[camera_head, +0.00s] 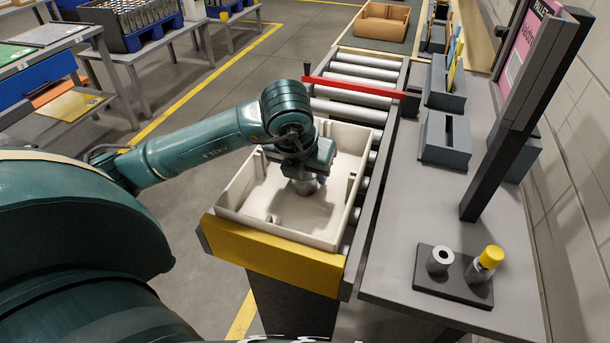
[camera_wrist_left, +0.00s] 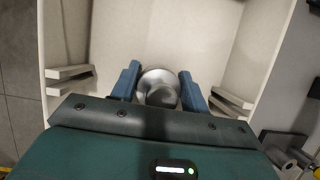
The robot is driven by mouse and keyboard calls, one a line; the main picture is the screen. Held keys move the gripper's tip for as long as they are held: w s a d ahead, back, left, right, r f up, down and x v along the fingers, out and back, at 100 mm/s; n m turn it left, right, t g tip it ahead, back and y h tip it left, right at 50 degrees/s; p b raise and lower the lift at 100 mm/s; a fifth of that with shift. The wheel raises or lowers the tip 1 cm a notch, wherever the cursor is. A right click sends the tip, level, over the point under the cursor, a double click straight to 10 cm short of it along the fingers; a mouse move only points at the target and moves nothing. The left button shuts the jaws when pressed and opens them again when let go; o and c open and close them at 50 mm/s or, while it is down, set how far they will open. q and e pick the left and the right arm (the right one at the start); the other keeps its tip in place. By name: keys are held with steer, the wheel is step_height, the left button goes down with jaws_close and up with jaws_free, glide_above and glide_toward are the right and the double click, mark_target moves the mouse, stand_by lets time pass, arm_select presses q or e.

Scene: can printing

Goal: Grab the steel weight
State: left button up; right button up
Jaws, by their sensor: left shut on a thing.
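The steel weight (camera_wrist_left: 158,88) is a shiny round metal piece inside the cream bin, seen from above in the left wrist view. My left gripper (camera_wrist_left: 160,92) has its two blue fingers closed on its sides. In the head view the left gripper (camera_head: 308,184) points down inside the cream bin (camera_head: 240,185), and only a small part of the weight shows below it. I cannot tell if the weight touches the bin floor. My right gripper is not in view.
The bin sits on a roller conveyor (camera_head: 362,75) with a red bar (camera_head: 360,87) behind it and a yellow end plate (camera_head: 270,258) in front. At right, a grey bench holds a dark block (camera_head: 452,280) with a steel cylinder and a yellow-capped piece. A dark post (camera_head: 500,150) rises there.

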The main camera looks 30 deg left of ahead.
arm_select(q)
steer(key=shift+r, duration=0.1)
jaws_close()
